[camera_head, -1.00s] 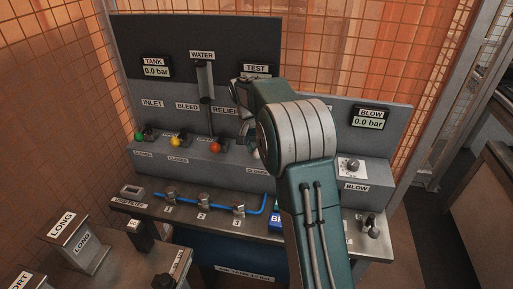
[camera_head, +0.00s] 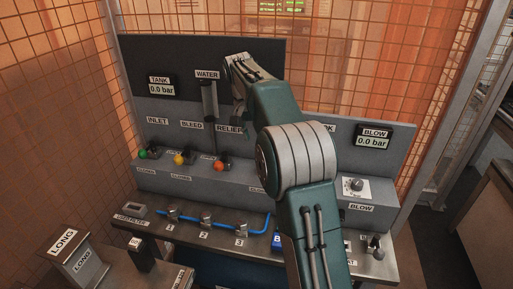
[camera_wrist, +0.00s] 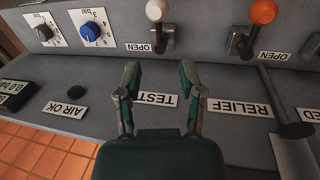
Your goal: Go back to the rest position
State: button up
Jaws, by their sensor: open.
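My gripper (camera_wrist: 159,78) shows in the wrist view with its two fingers apart and nothing between them. It hangs in front of the grey panel, over the TEST label (camera_wrist: 156,99), apart from the levers. In the head view my arm reaches up in front of the panel, and its wrist end is near the WATER gauge. A white-knobbed lever (camera_wrist: 157,12) and an orange-knobbed lever (camera_wrist: 262,14) show beyond the fingers in the wrist view, each beside an OPEN label.
In the head view, green (camera_head: 143,154), yellow (camera_head: 179,160) and orange (camera_head: 218,166) knobs line the panel step. A blue hose (camera_head: 255,229) lies on the bench. A LONG-labelled block (camera_head: 62,242) stands front left. Mesh walls enclose the station.

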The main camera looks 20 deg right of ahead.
jog(key=shift+r, duration=0.35)
jog(key=shift+a+r, duration=0.1)
jog(key=s+a+r+n+t, duration=0.2)
jog(key=s+a+r, duration=0.1)
jog(key=s, duration=0.5)
jog(key=s+a+r+n+t, duration=0.15)
jog(key=s+r, duration=0.25)
jog(key=s, duration=0.4)
jog(key=s+a+f+n+t+y, duration=0.1)
jog(key=s+f, duration=0.3)
jog(key=s, duration=0.5)
jog(key=s+a+f+n+t, duration=0.2)
jog(key=s+a+f, duration=0.1)
jog(key=s, duration=0.6)
jog(key=shift+s+a+f+y, duration=0.3)
jog(key=shift+f+y, duration=0.1)
jog(key=shift+f, duration=0.3)
